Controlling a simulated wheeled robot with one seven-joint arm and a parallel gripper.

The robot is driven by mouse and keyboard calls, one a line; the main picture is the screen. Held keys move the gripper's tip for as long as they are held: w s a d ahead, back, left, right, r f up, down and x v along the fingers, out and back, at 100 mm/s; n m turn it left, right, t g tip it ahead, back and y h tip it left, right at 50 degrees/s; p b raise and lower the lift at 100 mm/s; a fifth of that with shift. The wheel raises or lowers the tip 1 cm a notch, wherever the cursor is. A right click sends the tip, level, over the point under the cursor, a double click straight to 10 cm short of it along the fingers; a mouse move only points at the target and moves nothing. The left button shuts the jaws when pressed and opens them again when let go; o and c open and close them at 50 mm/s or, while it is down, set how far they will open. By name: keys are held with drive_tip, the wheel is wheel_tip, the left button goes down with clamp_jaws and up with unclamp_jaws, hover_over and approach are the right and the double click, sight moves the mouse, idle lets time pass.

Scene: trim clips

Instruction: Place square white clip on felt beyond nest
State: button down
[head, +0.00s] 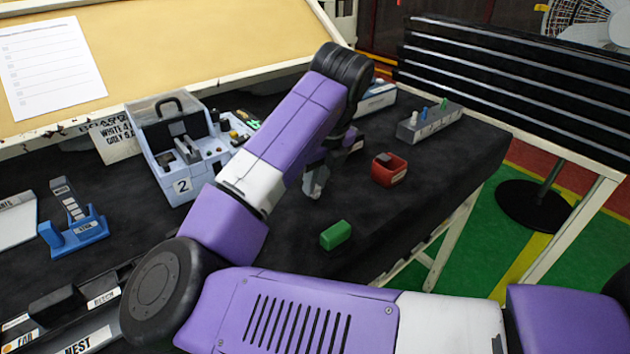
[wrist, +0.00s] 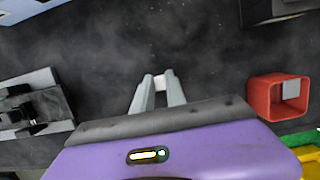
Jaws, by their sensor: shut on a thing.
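My gripper (head: 316,188) hangs over the dark felt (head: 270,255) near the middle of the table. In the wrist view its two fingers (wrist: 159,88) are shut on a small white piece, the white clip (wrist: 160,81). Only its end shows between the fingertips, so its square shape cannot be made out. In the head view the clip is hidden by the gripper. Bare felt (wrist: 195,45) lies beyond the fingertips. A label reading NEST (head: 82,342) is on a dark holder at the bottom left, partly cut off and partly behind my arm.
A red open box (head: 388,170) stands right of my gripper, a green block (head: 335,235) nearer. A grey rack (head: 428,122) with small coloured pieces is at the far right. A pale case marked 2 (head: 178,150) and a blue stand (head: 75,232) are left. Felt around the gripper is clear.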

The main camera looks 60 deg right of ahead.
drive_tip(key=shift+f, duration=0.2)
drive_tip(key=c, duration=1.4)
unclamp_jaws()
drive_tip(key=shift+r, duration=0.1)
drive_tip(key=shift+o, duration=0.2)
drive_tip(key=p+v, duration=0.2)
drive_tip(key=v, duration=1)
drive_tip(key=shift+r, duration=0.1)
